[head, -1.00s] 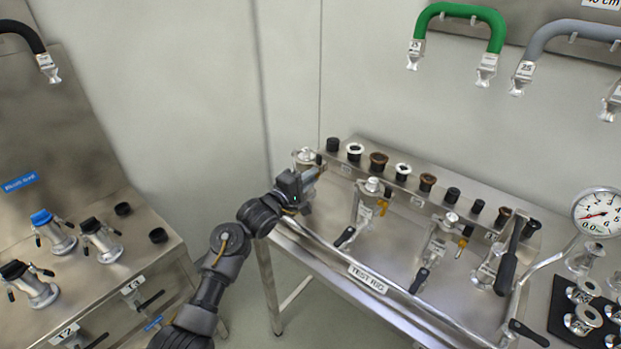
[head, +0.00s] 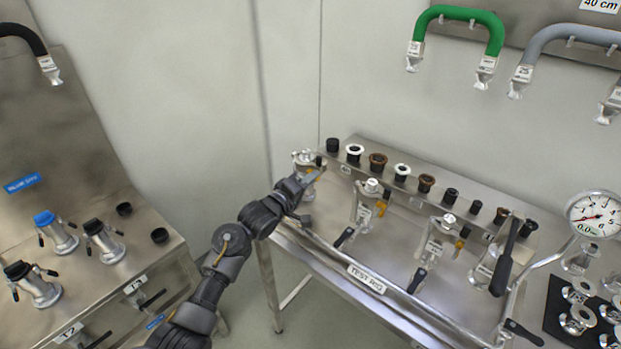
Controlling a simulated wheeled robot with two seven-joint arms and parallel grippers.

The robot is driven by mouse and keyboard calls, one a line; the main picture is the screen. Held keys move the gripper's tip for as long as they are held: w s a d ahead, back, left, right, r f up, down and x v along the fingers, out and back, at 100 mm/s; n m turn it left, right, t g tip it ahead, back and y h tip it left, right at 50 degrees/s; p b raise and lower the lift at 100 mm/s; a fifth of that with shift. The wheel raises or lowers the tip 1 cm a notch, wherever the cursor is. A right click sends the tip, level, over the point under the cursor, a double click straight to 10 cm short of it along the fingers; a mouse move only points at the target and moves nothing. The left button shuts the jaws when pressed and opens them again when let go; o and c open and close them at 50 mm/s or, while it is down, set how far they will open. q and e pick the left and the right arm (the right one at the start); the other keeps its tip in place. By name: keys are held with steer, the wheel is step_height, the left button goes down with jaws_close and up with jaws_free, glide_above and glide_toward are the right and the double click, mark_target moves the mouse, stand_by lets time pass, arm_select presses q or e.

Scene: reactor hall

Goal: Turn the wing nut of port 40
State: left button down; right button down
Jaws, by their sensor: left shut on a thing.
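My left gripper (head: 314,178) reaches in from the left to the leftmost port (head: 304,158) of the test rig. It is shut at the side of that port's metal clamp, on what looks like its wing nut; the wing nut itself is mostly hidden behind the jaws. I cannot read a port number there. Two more clamped ports stand to the right, one (head: 370,190) in the middle and one (head: 442,228) further right, each with an orange-brown wing nut, such as this one (head: 380,208). My right gripper is not in view.
The test rig table (head: 400,260) carries a row of black, white and brown rings (head: 378,160) along its back. Black-handled levers (head: 417,281) stick out at its front. A pressure gauge (head: 594,214) stands at the right. A steel cabinet (head: 150,260) with fittings stands at the left.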

arm_select(q)
steer(key=shift+m, duration=1)
steer(key=shift+f, duration=0.1)
steer(key=c, duration=1.5)
jaws_free()
steer(key=b+v, duration=0.1)
steer(key=v, duration=1)
steer(key=shift+b, duration=0.35)
